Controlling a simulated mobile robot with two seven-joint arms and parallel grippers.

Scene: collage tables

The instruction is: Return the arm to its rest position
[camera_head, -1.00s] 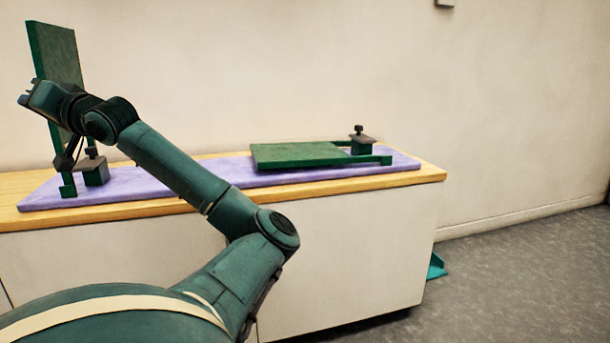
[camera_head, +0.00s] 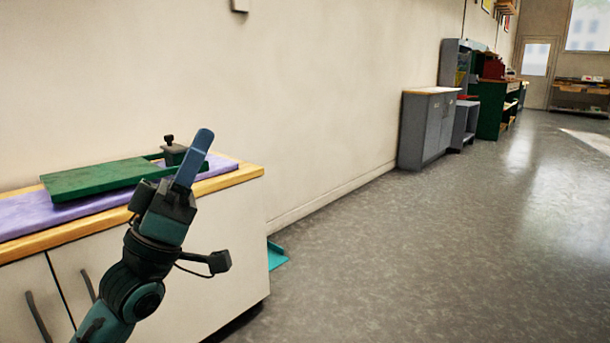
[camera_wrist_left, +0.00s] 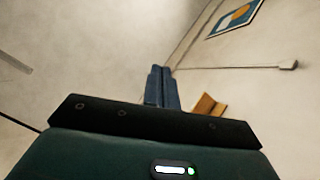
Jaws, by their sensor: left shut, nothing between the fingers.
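My left gripper (camera_head: 194,158) is raised in front of the right end of the table in the head view, fingers pointing up. Its fingers are shut and hold nothing. In the left wrist view the shut fingers (camera_wrist_left: 162,88) show side by side against the pale wall. My left arm comes up from the bottom left, bent at the wrist. My right gripper is in neither view.
A green board (camera_head: 105,178) lies on a purple mat (camera_head: 25,215) on the wood-topped cabinet at left, with a dark clamp (camera_head: 173,150) behind. A teal object (camera_head: 276,255) lies on the floor. Grey cabinet (camera_head: 428,128) stands farther along the wall; the floor at right is clear.

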